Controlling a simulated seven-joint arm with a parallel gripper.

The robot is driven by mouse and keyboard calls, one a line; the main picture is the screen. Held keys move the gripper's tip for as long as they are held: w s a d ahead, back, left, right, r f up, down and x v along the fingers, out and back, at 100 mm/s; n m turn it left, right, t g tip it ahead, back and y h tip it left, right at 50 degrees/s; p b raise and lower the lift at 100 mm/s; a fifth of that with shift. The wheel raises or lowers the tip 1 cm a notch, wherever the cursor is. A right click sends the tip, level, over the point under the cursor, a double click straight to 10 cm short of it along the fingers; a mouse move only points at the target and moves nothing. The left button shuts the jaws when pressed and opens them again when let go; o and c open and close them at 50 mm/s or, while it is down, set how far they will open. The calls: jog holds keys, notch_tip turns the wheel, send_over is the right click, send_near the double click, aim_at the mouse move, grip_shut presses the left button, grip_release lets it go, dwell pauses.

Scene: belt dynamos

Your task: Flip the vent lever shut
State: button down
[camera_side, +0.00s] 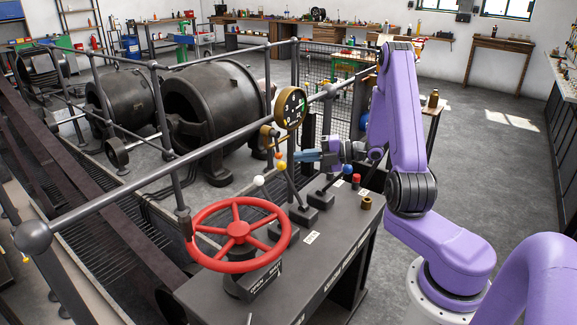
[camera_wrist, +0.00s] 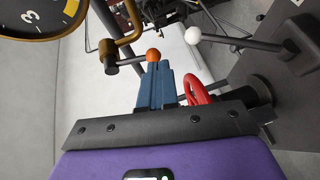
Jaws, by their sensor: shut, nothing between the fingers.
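A short lever with an orange ball end (camera_side: 278,154) hangs from a brass fitting (camera_side: 268,131) below the round gauge. It looks like the vent lever, but no label on it is readable. In the wrist view the orange ball (camera_wrist: 152,55) is just beyond my fingertips, with its dark rod running left to the brass pipe (camera_wrist: 128,32). My gripper (camera_side: 296,157) is shut and empty, its blue fingers pointing left towards the ball. In the wrist view my gripper (camera_wrist: 155,66) has its fingers together. A small gap to the ball seems to show in the side view.
The gauge (camera_side: 291,107) is above my fingers. Levers with a white ball (camera_side: 258,181), a yellow ball (camera_side: 281,167) and a blue ball (camera_side: 346,169) stand on the dark console (camera_side: 325,240). A red handwheel (camera_side: 238,232) is in front. Railing bars run behind.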

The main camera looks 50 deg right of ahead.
jog(key=shift+s+d+r, duration=0.65)
jog(key=shift+s+r, duration=0.15)
jog(key=shift+s, duration=0.2)
jog(key=shift+a, duration=0.1)
jog(key=s+a+r+n+g+y, duration=0.15)
jog(key=s+a+n+g, duration=0.25)
jog(key=a+n+g, duration=0.5)
jog(key=s+a+n+g+y, duration=0.3)
jog(key=a+n+g, duration=0.2)
jog(key=a+n, duration=0.65)
jog(key=s+a+m+h, duration=0.1)
jog(key=s+m+h, duration=0.5)
jog(key=s+m, duration=0.4)
jog(key=s+a+r+m+h, duration=0.1)
jog(key=s+m+h, duration=0.4)
jog(key=m, duration=1.5)
jog(key=s+a, duration=0.1)
jog(key=s, duration=0.4)
jog(key=shift+s+a+r+h, duration=0.2)
jog(key=shift+a+h, duration=0.1)
jog(key=shift+h, duration=0.05)
